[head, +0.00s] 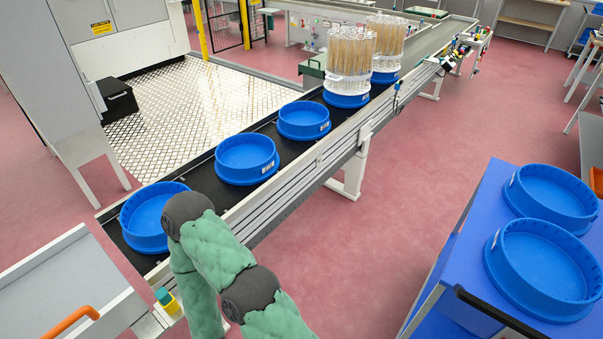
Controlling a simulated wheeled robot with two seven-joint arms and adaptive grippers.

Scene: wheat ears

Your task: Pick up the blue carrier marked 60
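Several round blue carriers show, and their small white labels are too small to read, so I cannot tell which is marked 60. Three empty ones sit on the conveyor: a near carrier (143,240), a middle carrier (247,176) and a farther carrier (304,133). Two more, a blue carrier (346,101) and a blue carrier (386,77), stand farther along under clear holders full of wheat ears. On the blue cart at right are a rear empty carrier (551,218) and a front empty carrier (538,300). A green arm of mine partly covers the near carrier's right side. Neither gripper shows.
The dark conveyor belt (206,187) runs from lower left to upper right between metal side rails. The blue cart (455,255) has a dark handle (500,308). A grey tray-like surface (65,285) lies at lower left. Red floor (400,180) is clear between conveyor and cart.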

